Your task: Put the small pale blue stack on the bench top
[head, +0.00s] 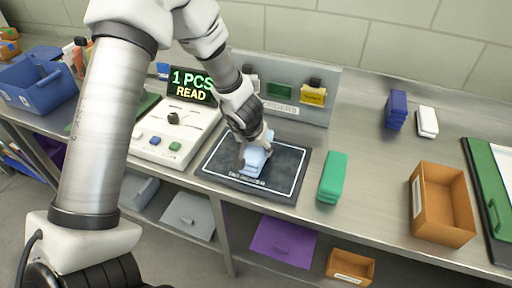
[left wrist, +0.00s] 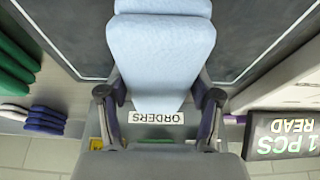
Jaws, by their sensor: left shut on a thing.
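The small pale blue stack (head: 256,165) is at the black reader pad (head: 222,166) on the steel bench top (head: 345,120). I cannot tell whether it touches the pad or hangs just above it. My left gripper (head: 254,146) comes down over the stack from above and is shut on it. In the left wrist view the pale blue stack (left wrist: 160,50) sits between the two fingers of my left gripper (left wrist: 160,97). The fingers hide parts of its sides. My right gripper is not in view.
A display (head: 191,86) reads "1 PCS READ" above a white console (head: 172,130). A green stack (head: 332,178) lies right of the pad. Blue (head: 396,109) and white (head: 427,122) stacks lie behind, near an orange bin (head: 443,205). Bare bench lies between them.

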